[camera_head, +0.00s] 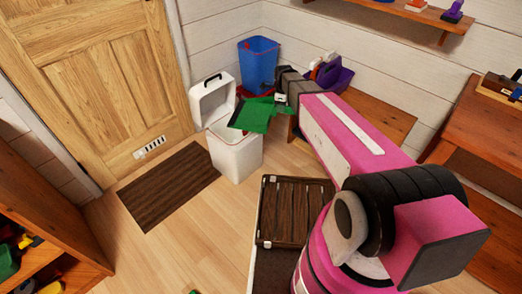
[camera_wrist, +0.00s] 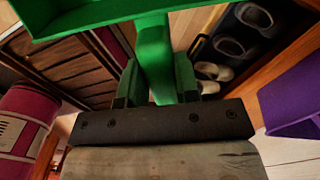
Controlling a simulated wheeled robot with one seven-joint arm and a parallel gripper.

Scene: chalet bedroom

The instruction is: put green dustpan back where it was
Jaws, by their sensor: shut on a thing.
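The green dustpan (camera_head: 252,115) hangs in the air in the head view, in front of and partly over the open white box (camera_head: 236,156). In the wrist view its green handle (camera_wrist: 153,50) runs up from between the fingers to the pan (camera_wrist: 85,14), which is cut off at the top edge. My gripper (camera_wrist: 157,90) is shut on the handle. In the head view my gripper (camera_head: 281,98) is small and dark, at the right end of the dustpan. The place where the dustpan was before cannot be told.
A blue bin (camera_head: 258,60) stands in the corner. A purple object (camera_head: 334,76) is by the wooden bench (camera_head: 378,122). A brown mat (camera_head: 168,185) lies by the door. Shoes (camera_wrist: 230,47) show in the wrist view.

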